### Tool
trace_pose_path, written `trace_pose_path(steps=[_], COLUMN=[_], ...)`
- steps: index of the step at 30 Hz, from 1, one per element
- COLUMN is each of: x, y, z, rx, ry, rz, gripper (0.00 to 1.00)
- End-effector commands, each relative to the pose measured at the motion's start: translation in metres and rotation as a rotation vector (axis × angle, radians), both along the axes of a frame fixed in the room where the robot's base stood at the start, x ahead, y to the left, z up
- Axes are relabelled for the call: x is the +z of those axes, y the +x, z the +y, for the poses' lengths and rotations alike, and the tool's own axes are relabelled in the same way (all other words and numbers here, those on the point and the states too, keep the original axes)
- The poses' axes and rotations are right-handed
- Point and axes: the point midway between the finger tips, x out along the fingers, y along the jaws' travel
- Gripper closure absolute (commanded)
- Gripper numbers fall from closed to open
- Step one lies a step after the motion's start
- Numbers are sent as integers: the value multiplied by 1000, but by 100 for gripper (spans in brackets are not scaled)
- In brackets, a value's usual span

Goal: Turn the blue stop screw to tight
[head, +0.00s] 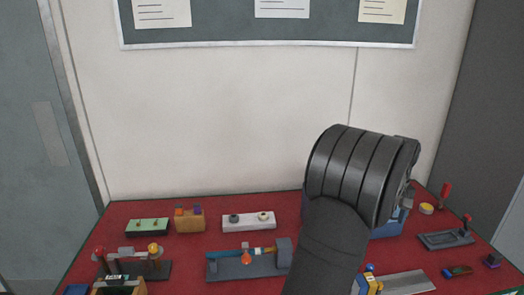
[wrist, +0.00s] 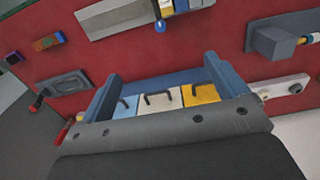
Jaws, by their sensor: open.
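What looks like the blue stop screw (head: 370,267) is a small blue knob on a yellow and blue block at one end of a grey plate, at the front of the table. It also shows in the wrist view (wrist: 160,25), at the top edge, beyond my fingertips and not touched. My gripper (wrist: 162,67) is open, its two fingers wide apart over a blue-framed tray of blocks. Nothing is visibly held between them. In the head view my arm hides the gripper and much of that tray. How tight the screw is cannot be told.
The blocks with handles below my gripper include a white one (wrist: 160,100) and a yellow one (wrist: 200,95). The grey plate (head: 405,284) lies flat. A grey fixture (head: 445,239) stands at right, and a vise-like device (head: 240,265) left of my arm. Red table shows between them.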

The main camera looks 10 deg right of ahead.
Motion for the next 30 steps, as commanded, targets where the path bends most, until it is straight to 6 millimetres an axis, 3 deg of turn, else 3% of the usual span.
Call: trace_pose_path(steps=[1,6,7,14,30], x=[-2,-11,-12,-34,-149], y=[0,0,0,0,-1], z=[0,1,1,1,2], rx=[-20,-157,-174,-194,-192], ry=[1,1,1,2,3], rz=[1,1,1,2,3], gripper=[20,53,55,55,55])
